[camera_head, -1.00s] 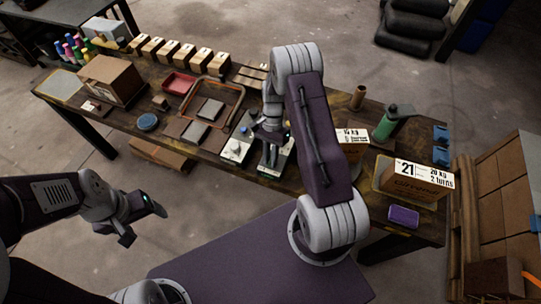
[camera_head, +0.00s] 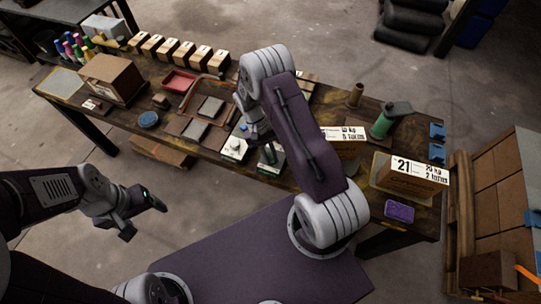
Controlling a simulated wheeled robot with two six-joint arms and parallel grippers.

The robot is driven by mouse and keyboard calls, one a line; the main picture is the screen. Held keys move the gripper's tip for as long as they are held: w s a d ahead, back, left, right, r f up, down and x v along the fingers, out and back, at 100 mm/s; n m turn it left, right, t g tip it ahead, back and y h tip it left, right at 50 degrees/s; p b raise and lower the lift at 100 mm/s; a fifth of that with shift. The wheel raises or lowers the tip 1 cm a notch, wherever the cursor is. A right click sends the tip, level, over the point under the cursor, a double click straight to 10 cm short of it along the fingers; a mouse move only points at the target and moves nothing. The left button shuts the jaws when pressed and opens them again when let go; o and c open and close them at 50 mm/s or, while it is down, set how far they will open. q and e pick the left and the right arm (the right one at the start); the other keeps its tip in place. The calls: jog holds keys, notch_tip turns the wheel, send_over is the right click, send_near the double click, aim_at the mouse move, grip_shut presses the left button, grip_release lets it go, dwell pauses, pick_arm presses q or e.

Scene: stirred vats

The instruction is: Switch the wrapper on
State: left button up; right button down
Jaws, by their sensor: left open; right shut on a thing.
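My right gripper (camera_head: 256,136) is over the front edge of the bench, at two small control boxes. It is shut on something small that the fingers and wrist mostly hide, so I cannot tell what. The left box (camera_head: 234,150) has a pale top with small knobs. The right box (camera_head: 272,162) is dark and partly covered by the gripper and arm. I cannot tell which of these belongs to the wrapper. My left gripper (camera_head: 146,216) is open and empty over the floor in front of the bench.
A cardboard box labelled 21 (camera_head: 408,181), a purple block (camera_head: 399,211) and a green device (camera_head: 383,122) stand on the right of the bench. Left are a large brown box (camera_head: 111,80), a red tray (camera_head: 179,82) and a blue disc (camera_head: 148,120). Small cartons line the back.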

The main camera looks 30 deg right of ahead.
jog(key=shift+n+h, duration=0.3)
jog(key=shift+n, duration=0.3)
jog(key=c, duration=1.6)
grip_release()
jog(key=shift+c, duration=0.2)
jog(key=shift+r, duration=0.1)
jog(key=v, duration=0.9)
jog(key=shift+b, duration=0.35)
